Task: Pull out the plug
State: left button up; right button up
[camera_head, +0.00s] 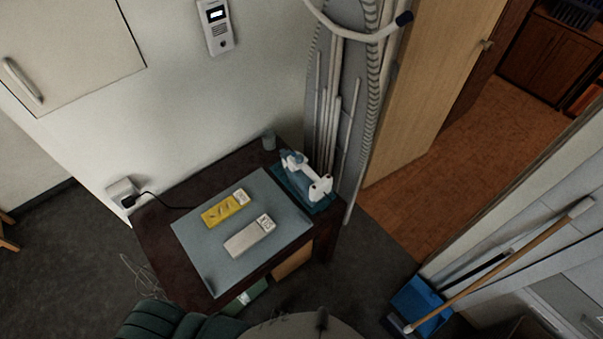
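A black plug (128,202) sits in the white wall socket (120,188) at the left, low on the pale wall. Its black cord (165,206) runs right from the plug onto the dark table and toward the yellow item on the mat. Where the cord ends is not clear. Neither of my grippers can be made out in the head view.
A folded ironing board (347,120) leans behind. Green padding (165,321) lies at the bottom edge.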

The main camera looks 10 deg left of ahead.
aim_at(127, 202)
jog(key=u, duration=2.1)
